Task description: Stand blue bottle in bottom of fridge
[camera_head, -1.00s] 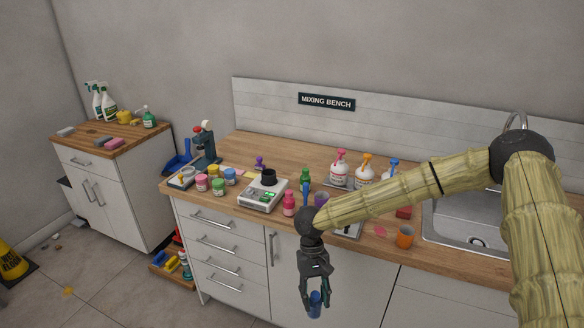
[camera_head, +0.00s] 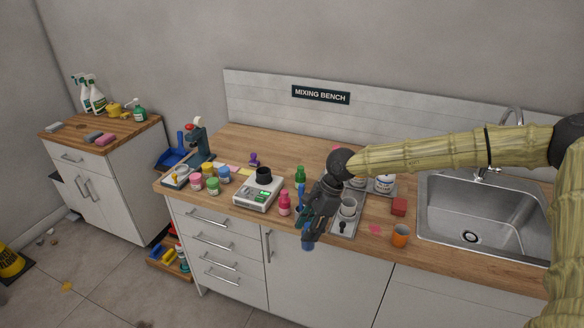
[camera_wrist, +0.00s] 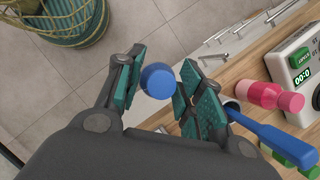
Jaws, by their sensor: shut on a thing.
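A small blue bottle (camera_head: 307,242) is held in my gripper (camera_head: 312,236) just off the front edge of the mixing bench. In the wrist view the blue bottle's round cap (camera_wrist: 158,81) sits between the teal-padded fingers of my gripper (camera_wrist: 160,88). The fingers cover most of the bottle's body. No fridge shows in any view.
A sink (camera_head: 480,215) is at the right. Open floor lies in front of the drawers.

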